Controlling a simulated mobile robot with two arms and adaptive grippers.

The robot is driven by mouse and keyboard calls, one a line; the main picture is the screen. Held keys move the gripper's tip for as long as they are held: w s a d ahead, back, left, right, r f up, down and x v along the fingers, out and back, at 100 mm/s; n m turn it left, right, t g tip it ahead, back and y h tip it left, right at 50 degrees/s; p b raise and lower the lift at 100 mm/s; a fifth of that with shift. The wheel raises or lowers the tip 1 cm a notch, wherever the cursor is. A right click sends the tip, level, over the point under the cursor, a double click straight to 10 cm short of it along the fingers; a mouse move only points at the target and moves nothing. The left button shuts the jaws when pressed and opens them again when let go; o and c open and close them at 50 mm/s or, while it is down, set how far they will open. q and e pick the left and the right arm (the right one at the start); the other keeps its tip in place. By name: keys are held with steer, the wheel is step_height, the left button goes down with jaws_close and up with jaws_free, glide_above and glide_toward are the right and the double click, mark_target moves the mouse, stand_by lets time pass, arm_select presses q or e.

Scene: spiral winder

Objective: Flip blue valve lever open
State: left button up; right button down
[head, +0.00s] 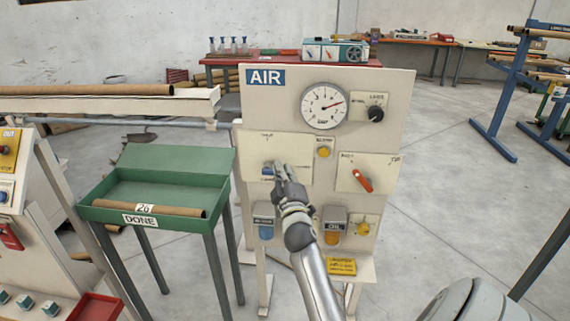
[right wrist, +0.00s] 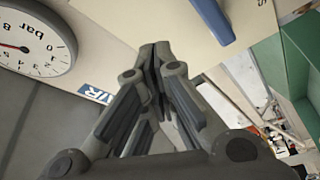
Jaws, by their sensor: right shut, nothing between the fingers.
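The blue valve lever (head: 267,170) is on the left plate of the upright AIR panel (head: 392,132). In the head view only its left part shows beside my right gripper, which hides the rest. In the right wrist view the blue lever (right wrist: 212,20) runs slantwise at the top, to the right of the fingertips. My right gripper (head: 279,168) is at the panel front, right by the lever. Its fingers (right wrist: 155,50) are closed together and empty, with a visible gap to the lever in the wrist view. I cannot tell whether they touch the panel. My left gripper is not in view.
A pressure gauge (head: 325,107), a black knob (head: 376,114), a yellow button (head: 324,152) and a red lever (head: 362,181) are on the same panel. Filter bowls hang below. A green DONE tray (head: 177,160) with a tube (head: 150,207) stands close on the left.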

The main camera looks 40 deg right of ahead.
steer(key=s+a, duration=0.1)
steer(key=s+a+f, duration=0.1)
steer(key=s+a, duration=0.1)
steer(key=shift+s+a+f+b, duration=0.1)
steer(key=shift+a+f+b, duration=0.25)
steer(key=shift+f+b, duration=0.05)
